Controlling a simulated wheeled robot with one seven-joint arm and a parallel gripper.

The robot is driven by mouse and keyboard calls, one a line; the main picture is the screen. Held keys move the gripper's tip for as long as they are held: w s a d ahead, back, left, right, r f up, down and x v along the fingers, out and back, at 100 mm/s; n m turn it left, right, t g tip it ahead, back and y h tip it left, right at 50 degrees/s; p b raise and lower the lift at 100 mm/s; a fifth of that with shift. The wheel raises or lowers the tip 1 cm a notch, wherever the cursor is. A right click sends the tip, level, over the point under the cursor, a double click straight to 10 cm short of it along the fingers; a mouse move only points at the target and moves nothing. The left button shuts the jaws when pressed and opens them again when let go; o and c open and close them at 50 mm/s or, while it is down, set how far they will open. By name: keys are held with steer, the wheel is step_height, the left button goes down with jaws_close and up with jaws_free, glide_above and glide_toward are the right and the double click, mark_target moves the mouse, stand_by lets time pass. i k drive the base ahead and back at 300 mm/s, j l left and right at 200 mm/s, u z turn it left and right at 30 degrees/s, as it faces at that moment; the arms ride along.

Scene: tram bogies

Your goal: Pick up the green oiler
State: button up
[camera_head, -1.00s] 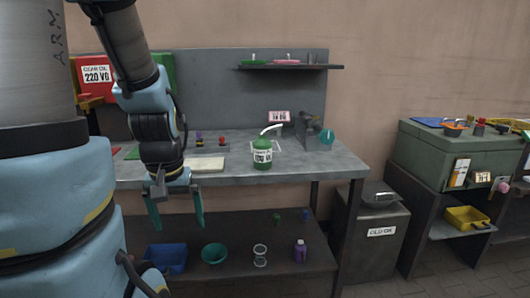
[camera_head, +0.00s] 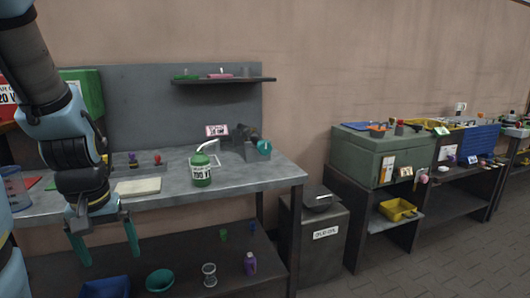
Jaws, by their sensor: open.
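The green oiler (camera_head: 202,169) stands upright on the grey workbench (camera_head: 245,180), near its front edge and right of the middle. It has a white label and a pale spout that points up to the right. My gripper (camera_head: 104,245) hangs at the left of the view with its two teal fingers pointing down and spread apart, empty. It is left of the oiler and lower in the picture, in front of the bench edge. Nothing hides the oiler.
A pale pad (camera_head: 138,187), small knobs (camera_head: 157,160) and a vise-like tool (camera_head: 257,149) are on the bench. A wall shelf (camera_head: 225,79) hangs above. Bins and a purple bottle (camera_head: 250,264) stand below. A grey bin (camera_head: 314,235) is to the right.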

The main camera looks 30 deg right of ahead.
mark_target(200, 167)
steer(key=l+u, duration=0.1)
steer(key=u, duration=0.75)
steer(key=k+l+u, duration=0.1)
steer(key=l+u, duration=0.3)
steer(key=k+l+u, duration=0.2)
steer(key=l+u, duration=0.25)
steer(key=k+l+u, duration=0.2)
steer(key=u, duration=0.2)
steer(key=k+l+u, duration=0.2)
steer(key=k+l, duration=0.65)
